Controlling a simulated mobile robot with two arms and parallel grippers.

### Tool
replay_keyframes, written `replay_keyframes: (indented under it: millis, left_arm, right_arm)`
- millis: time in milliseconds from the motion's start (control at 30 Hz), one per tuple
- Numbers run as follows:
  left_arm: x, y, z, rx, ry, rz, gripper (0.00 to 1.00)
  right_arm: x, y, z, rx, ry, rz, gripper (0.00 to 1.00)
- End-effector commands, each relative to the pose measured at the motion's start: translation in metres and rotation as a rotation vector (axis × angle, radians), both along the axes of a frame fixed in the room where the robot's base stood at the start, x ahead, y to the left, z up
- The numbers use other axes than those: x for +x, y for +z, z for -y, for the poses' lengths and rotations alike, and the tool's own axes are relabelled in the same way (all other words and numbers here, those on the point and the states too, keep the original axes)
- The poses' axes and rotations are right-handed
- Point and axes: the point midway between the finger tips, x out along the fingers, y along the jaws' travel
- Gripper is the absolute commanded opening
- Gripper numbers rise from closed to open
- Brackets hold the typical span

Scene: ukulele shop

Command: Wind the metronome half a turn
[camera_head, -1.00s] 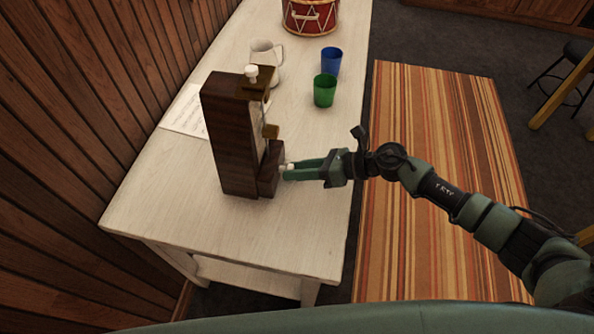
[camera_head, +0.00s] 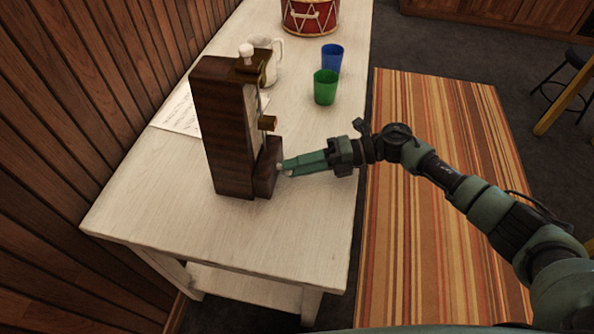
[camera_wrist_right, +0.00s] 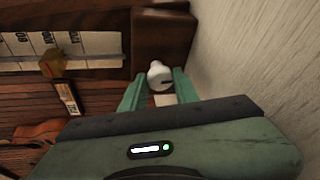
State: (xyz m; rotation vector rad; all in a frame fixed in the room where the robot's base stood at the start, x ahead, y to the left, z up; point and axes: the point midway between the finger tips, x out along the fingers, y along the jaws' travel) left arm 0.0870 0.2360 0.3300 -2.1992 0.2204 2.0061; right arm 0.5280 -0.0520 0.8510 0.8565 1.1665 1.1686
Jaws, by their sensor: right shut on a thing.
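The brown wooden metronome (camera_head: 222,130) stands upright on the white table. A white knob tops it, and a brass weight (camera_head: 267,122) sits on its front. My right gripper (camera_head: 284,168) is at the metronome's lower front. In the right wrist view, its green fingers (camera_wrist_right: 158,92) are shut on a white winding knob (camera_wrist_right: 159,74) with a dark slot. The metronome's numbered scale (camera_wrist_right: 62,44) also shows there. My left gripper is not in view.
The white table (camera_head: 270,245) has bare space in front of the metronome. Behind it are a white mug (camera_head: 262,68), a green cup (camera_head: 325,88), a blue cup (camera_head: 332,57), a red drum (camera_head: 311,16) and a paper sheet (camera_head: 178,114). A striped rug (camera_head: 440,210) lies to the right.

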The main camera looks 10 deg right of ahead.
Motion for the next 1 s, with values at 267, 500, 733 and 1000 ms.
replay_keyframes:
  millis: [267, 500, 733, 1000]
  left_arm:
    - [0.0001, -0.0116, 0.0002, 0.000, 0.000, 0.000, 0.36]
    - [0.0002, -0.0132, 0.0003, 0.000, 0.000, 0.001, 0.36]
    - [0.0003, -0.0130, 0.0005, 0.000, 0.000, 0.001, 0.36]
    - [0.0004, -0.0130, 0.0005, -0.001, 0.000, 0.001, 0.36]
  right_arm:
    - [0.0021, -0.0020, 0.0014, 0.032, -0.006, -0.102, 0.00]
    - [0.0020, -0.0014, 0.0015, 0.041, -0.005, -0.130, 0.00]
    - [0.0019, -0.0014, 0.0015, 0.041, -0.006, -0.132, 0.00]
    - [0.0014, -0.0015, 0.0013, 0.041, -0.005, -0.131, 0.51]
